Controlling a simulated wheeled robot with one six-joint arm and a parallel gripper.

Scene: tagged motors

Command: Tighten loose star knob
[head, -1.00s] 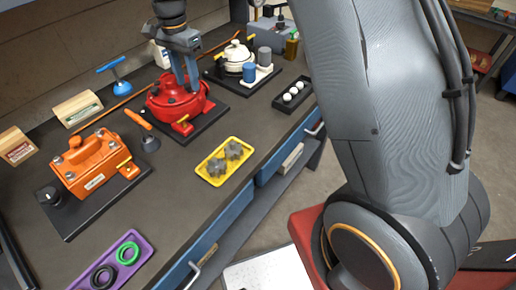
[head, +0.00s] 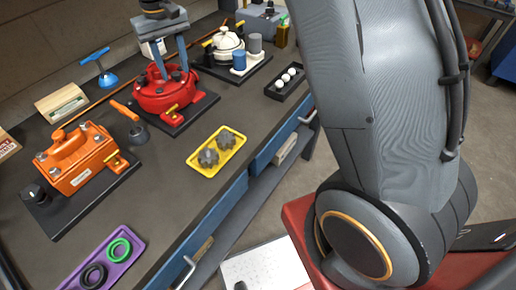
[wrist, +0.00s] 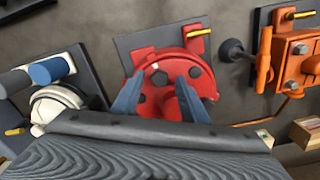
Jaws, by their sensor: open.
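The red motor (head: 150,102) stands on a dark base plate at the back of the bench. My gripper (head: 174,76) is just above its top, fingers apart, with nothing seen between them. In the wrist view the fingers of my gripper (wrist: 160,101) point over the red housing (wrist: 170,62). Dark many-sided knob-like parts (wrist: 160,78) show on its top near the fingers; I cannot tell whether one is loose. Two grey star knobs (head: 208,157) lie in a yellow tray (head: 206,172) nearer the bench's front edge.
An orange motor (head: 85,177) stands left and a white one (head: 228,40) at the back right. A purple tray (head: 128,262) holds green and black rings. A black tray (head: 272,95) holds white balls. A blue T-handle tool (head: 106,80) stands at the back. My arm covers the right.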

